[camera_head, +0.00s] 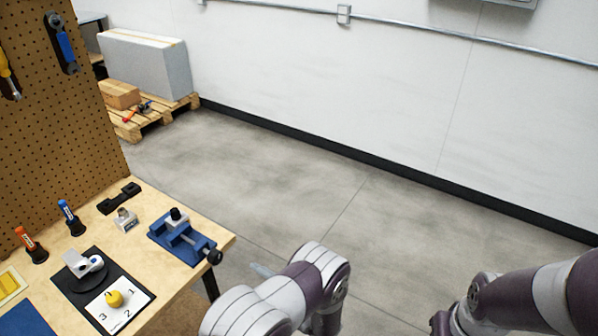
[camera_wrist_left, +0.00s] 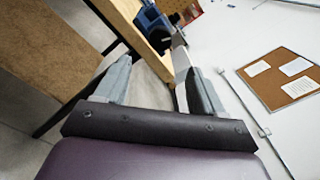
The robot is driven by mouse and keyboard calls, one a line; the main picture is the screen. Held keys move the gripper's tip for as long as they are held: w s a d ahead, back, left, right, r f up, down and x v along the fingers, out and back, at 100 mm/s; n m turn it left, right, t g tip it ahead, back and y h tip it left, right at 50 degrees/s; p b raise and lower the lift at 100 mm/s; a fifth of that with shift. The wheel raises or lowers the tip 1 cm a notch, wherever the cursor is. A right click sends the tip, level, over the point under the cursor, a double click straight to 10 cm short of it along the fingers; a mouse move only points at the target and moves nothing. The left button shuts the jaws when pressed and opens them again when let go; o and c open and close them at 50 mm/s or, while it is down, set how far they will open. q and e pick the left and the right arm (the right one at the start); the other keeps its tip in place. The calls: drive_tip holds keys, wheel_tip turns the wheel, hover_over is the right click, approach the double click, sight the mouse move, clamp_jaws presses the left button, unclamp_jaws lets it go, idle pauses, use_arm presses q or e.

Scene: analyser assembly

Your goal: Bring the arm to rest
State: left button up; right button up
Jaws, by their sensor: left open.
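My left arm (camera_head: 290,285) is bent beyond the table's right edge, over the floor. In the head view most of its gripper is hidden behind the arm, and only a pale finger (camera_head: 262,270) shows. In the left wrist view my left gripper (camera_wrist_left: 157,72) is open, its two grey fingers wide apart with nothing held between them. The table edge and the blue vise lie beyond the fingertips. My right arm (camera_head: 530,300) shows at the lower right, but its gripper is out of the picture.
The wooden table (camera_head: 150,200) carries a blue vise (camera_head: 183,238), a black mat with a numbered card (camera_head: 121,312), and two tools in stands. A pegboard (camera_head: 60,130) stands at the left. The grey floor (camera_head: 310,190) is clear up to the white wall.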

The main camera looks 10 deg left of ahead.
use_arm(q)
drive_tip(key=w+d+f+n+h, duration=0.2)
drive_tip(key=d+f+n+h, duration=0.35)
drive_tip(key=f+h, duration=0.4)
drive_tip(key=s+d+r+n+g+h+p, duration=0.2)
drive_tip(key=s+d+r+n+g+h, duration=0.1)
drive_tip(key=s+d+r+n+h, duration=0.35)
drive_tip(key=s+a+r, duration=0.2)
drive_tip(key=s+r, duration=0.1)
drive_tip(key=r, duration=0.4)
drive_tip(key=s+a+r+n+g+p, duration=0.1)
drive_tip(key=s+a+r, duration=0.2)
drive_tip(key=r, duration=0.5)
drive_tip(key=s+a+r+g+h+p, duration=0.1)
drive_tip(key=s+r, duration=0.3)
drive_tip(key=r, duration=0.4)
drive_tip(key=shift+s+a+n, duration=0.3)
drive_tip(key=shift+s+a, duration=0.1)
drive_tip(key=shift+a, duration=0.5)
